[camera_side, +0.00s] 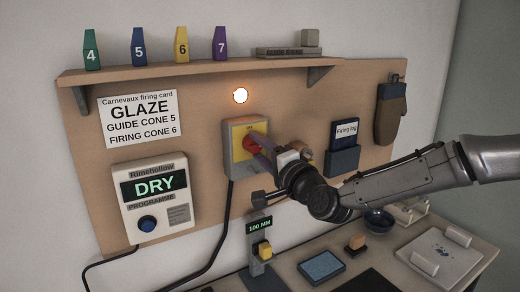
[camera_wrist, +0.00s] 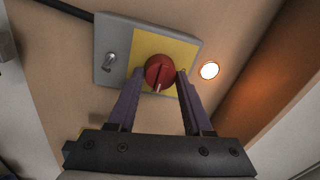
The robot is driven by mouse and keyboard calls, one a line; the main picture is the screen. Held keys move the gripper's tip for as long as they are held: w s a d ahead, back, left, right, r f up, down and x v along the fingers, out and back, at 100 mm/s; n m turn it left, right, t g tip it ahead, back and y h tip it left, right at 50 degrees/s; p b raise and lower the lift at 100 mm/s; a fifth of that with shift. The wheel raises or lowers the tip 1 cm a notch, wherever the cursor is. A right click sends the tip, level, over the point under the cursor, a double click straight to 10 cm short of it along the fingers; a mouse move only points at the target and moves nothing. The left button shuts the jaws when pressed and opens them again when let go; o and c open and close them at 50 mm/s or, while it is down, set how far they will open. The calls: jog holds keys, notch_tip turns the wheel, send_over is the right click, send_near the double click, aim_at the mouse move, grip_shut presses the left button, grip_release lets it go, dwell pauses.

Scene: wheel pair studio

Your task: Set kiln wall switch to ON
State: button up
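The kiln wall switch is a grey box with a yellow plate (camera_side: 238,132) and a red round knob (camera_side: 250,144) on the board. In the wrist view the red knob (camera_wrist: 160,70) shows a raised bar with a pale mark at its lower end. The yellow plate (camera_wrist: 150,46) is behind it. Switch lettering is too small to read surely. My gripper (camera_side: 261,150) is at the switch, its purple fingers reaching to the knob. In the wrist view my gripper (camera_wrist: 160,76) has one finger on each side of the knob, with narrow gaps visible.
A round lamp (camera_side: 240,96) glows above the switch. A programme box (camera_side: 150,200) reading DRY is at left. A firing log holder (camera_side: 343,160) and a hanging mitt (camera_side: 390,118) are at right. A shelf (camera_side: 200,72) runs above; a bench with blocks and trays is below.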

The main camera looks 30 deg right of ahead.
jog(key=o, duration=0.4)
jog(key=s, duration=0.9)
jog(key=s+f, duration=0.1)
jog(key=s, duration=0.3)
jog(key=shift+s, duration=0.4)
jog(key=s+d+r+n+h, duration=0.1)
jog(key=d+r, duration=0.4)
jog(key=d, duration=0.2)
jog(key=s+d+r, duration=0.2)
jog(key=d+r, duration=0.3)
jog(key=d, duration=0.2)
jog(key=s+d+f+n+g, duration=0.1)
jog(key=s+f+n+g, duration=0.3)
jog(key=s+f, duration=0.3)
jog(key=s+d+f+n+g, duration=0.1)
jog(key=s+f+n+g, duration=0.3)
jog(key=s+f+n, duration=0.2)
jog(key=s+d+f+n+g+y, duration=0.1)
jog(key=s+d+f+n+g, duration=0.1)
jog(key=s+f+n+g, duration=0.3)
jog(key=shift+s+f, duration=0.85)
jog(key=shift+s, duration=0.3)
jog(key=shift+s+f, duration=0.8)
jog(key=shift+s, duration=0.35)
